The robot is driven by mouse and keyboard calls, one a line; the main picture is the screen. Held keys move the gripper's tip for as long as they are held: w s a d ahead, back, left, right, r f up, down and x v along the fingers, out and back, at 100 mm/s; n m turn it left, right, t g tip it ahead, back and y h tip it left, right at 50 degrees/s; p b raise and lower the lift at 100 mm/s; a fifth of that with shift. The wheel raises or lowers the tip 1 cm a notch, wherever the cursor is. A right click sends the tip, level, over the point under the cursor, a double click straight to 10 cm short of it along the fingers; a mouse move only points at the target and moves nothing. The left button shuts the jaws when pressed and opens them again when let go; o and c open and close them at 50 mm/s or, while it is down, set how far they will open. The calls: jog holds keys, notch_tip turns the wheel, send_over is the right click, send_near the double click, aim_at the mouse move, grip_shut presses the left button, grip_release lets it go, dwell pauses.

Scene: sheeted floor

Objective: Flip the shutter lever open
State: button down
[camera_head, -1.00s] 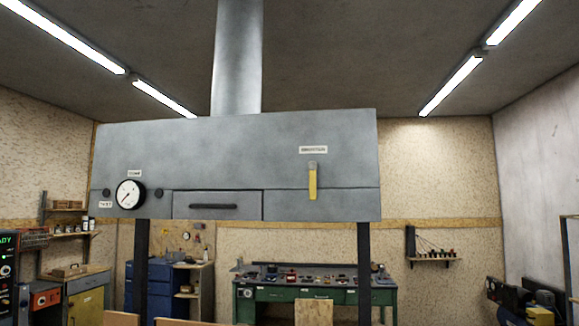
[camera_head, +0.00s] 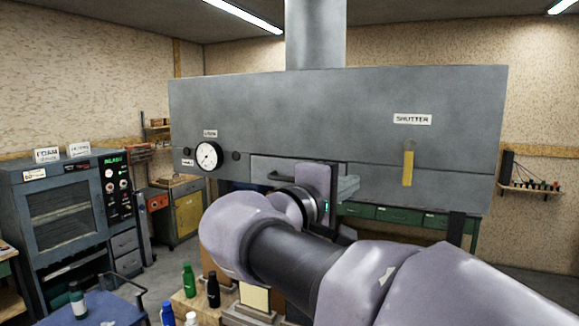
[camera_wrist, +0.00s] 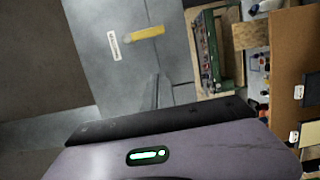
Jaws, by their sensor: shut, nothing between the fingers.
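The shutter lever (camera_head: 407,168) is a yellow handle on the front of a large grey metal hood (camera_head: 300,110). It hangs straight down from its pivot, below a white "SHUTTER" label (camera_head: 412,119). My gripper (camera_head: 348,188) is in front of the hood, to the left of the lever and slightly lower, apart from it. In the wrist view, turned sideways, the lever (camera_wrist: 147,33) and its label (camera_wrist: 114,45) show beyond my shut, empty fingers (camera_wrist: 155,90). My arm hides part of the hood's lower edge.
A drawer-like panel with a dark handle (camera_head: 280,177) and a round gauge (camera_head: 208,156) are on the hood's left part. A cabinet oven (camera_head: 60,210) stands at left. Bottles (camera_head: 188,280) stand low in front. The hood face around the lever is clear.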

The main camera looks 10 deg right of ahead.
aim_at(409, 161)
jog(key=w+d+p, duration=0.1)
jog(key=d, duration=0.2)
jog(key=w+d, duration=0.2)
jog(key=d, duration=0.2)
jog(key=w+d+p, duration=0.1)
jog(key=d, duration=0.2)
jog(key=shift+w+d+p, duration=0.25)
jog(key=shift+d+p, duration=0.05)
jog(key=shift+d, duration=0.1)
jog(key=shift+s+f, duration=0.1)
jog(key=shift+s, duration=0.05)
jog(key=shift+d+f+n+b, duration=0.1)
jog(key=shift+d+n+b, duration=0.05)
jog(key=shift+n+b, duration=0.35)
